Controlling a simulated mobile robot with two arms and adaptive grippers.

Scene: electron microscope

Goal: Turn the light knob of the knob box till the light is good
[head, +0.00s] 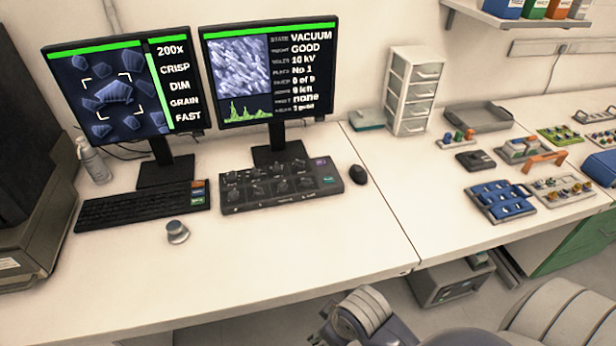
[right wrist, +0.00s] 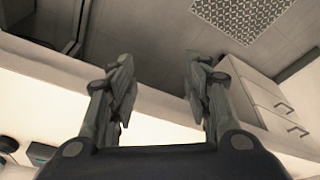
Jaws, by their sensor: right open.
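The knob box (head: 279,186) is a dark panel with several knobs, lying on the white desk below the right monitor. Which knob is the light one is too small to read. The left monitor (head: 121,89) shows a grey picture of crystals and the words 200x, CRISP, DIM, GRAIN and FAST. The right monitor (head: 267,73) shows VACUUM GOOD and 10 kV. My right gripper (right wrist: 157,75) is open and empty in the right wrist view, apart from the knob box. In the head view my arm parts show at the bottom edge. My left gripper is not in view.
A black keyboard (head: 141,206) lies left of the knob box, with a small grey round knob (head: 177,232) in front. A black mouse (head: 358,174) is close at its right. Trays and small parts (head: 500,200) fill the right bench.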

